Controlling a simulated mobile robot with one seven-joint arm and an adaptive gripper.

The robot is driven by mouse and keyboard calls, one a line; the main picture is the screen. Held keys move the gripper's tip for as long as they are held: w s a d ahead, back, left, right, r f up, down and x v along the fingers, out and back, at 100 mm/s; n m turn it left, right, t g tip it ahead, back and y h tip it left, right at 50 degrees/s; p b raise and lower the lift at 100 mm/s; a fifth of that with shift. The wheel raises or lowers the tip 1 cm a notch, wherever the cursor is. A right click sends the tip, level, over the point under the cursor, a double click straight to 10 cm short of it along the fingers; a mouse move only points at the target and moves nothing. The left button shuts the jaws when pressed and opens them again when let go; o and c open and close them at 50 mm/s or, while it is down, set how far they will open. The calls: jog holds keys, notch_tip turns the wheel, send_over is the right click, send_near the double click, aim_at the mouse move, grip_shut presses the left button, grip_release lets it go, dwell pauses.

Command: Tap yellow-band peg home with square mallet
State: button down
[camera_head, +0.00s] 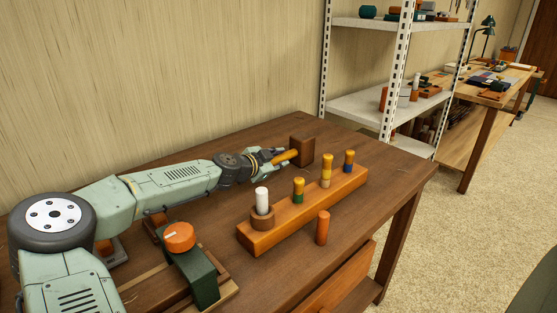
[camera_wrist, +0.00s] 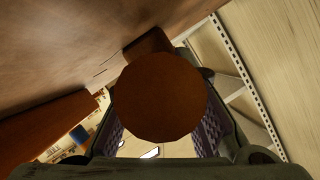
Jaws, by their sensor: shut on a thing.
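My gripper (camera_head: 276,157) is shut on the orange handle of the square mallet. The mallet's dark brown block head (camera_head: 302,151) is at the far end of the handle, close to the table's back edge. In the wrist view the round handle end (camera_wrist: 163,98) sits between the fingers and hides much of the head. The yellow-band peg (camera_head: 326,168) stands upright in the orange wooden bar (camera_head: 290,218), higher than the pegs beside it. The mallet head is behind it and to its left, apart from it.
A green-band peg (camera_head: 298,190), a blue-band peg (camera_head: 348,161) and a white peg (camera_head: 262,201) in a brown collar share the bar. An orange cylinder (camera_head: 322,228) stands in front. A green clamp-like stand (camera_head: 198,270) is at front left. White shelving (camera_head: 372,108) stands behind.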

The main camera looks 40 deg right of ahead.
notch_tip(320, 180, up, 5)
jog(key=p, duration=0.6)
dwell(0.3)
dwell(0.4)
